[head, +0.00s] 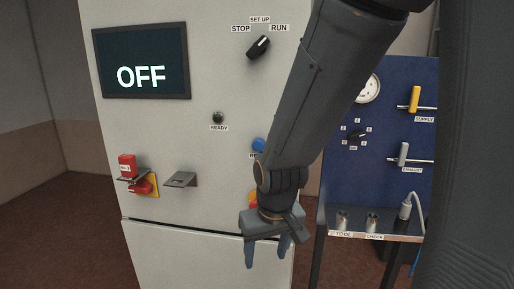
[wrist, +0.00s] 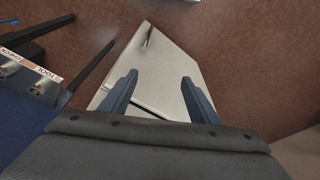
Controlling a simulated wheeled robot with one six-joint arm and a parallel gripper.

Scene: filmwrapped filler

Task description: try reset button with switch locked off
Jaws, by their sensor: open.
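My gripper (head: 267,255) points down in front of the white cabinet (head: 190,245), with its fingers apart and nothing between them. The wrist view shows both open fingers (wrist: 160,78). A blue button (head: 258,144) sits beside my arm, above and behind the gripper. Its label is mostly hidden by my arm. A red switch handle (head: 141,187) is on a yellow plate at the cabinet's left. A red tagged block (head: 127,163) is on a small bracket just above it. The screen (head: 141,66) reads OFF. The mode knob (head: 258,47) slants to the upper right.
An empty metal bracket (head: 180,179) sticks out right of the switch. The READY lamp (head: 218,118) looks dark. A yellow and red part (head: 253,199) is mostly hidden by my wrist. A blue panel (head: 400,85) with valves and a tool shelf (head: 385,237) stands at right.

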